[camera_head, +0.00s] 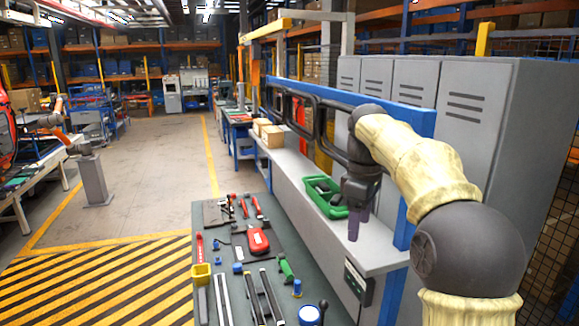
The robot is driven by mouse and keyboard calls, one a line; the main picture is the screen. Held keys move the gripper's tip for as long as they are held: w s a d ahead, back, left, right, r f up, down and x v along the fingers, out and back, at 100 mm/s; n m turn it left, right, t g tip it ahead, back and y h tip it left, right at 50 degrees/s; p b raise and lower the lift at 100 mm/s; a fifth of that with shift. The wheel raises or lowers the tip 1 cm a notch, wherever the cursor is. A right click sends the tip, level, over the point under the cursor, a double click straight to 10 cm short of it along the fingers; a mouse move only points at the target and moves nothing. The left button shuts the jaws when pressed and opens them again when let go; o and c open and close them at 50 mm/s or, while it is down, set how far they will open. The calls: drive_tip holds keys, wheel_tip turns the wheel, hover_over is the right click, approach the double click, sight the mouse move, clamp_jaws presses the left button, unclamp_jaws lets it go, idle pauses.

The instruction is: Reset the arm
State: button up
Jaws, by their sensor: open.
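My arm, cream with dark grey joints, reaches in from the lower right in the head camera view. My gripper (357,225) hangs from its far end with the fingers pointing down. It is open, and I see nothing between its fingers. It appears in front of the grey bench top (375,255), just right of a green bin (322,206) with dark items in it. I cannot tell how high the fingertips are above the bench. The arm hides part of the bench's far side.
A dark tool table (260,212) carries several tools, including a red tool (258,240). Grey lockers (455,112) and a blue beam (404,112) stand close behind my arm. Cardboard boxes (271,135) sit farther along the bench. Striped floor (105,285) at left is clear.

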drive_tip(key=s+f+m+t, duration=0.2)
drive_tip(key=s+f+m, duration=1)
drive_tip(key=s+f, duration=1.05)
wheel_tip(320, 180, down, 10)
drive_tip(key=w+b, duration=0.1)
drive_tip(key=b, duration=0.6)
drive_tip(key=shift+w+d+r+b, duration=0.15)
drive_tip(key=shift+w+d+b, duration=0.05)
drive_tip(key=shift+w+b, duration=0.15)
drive_tip(key=shift+s, duration=0.1)
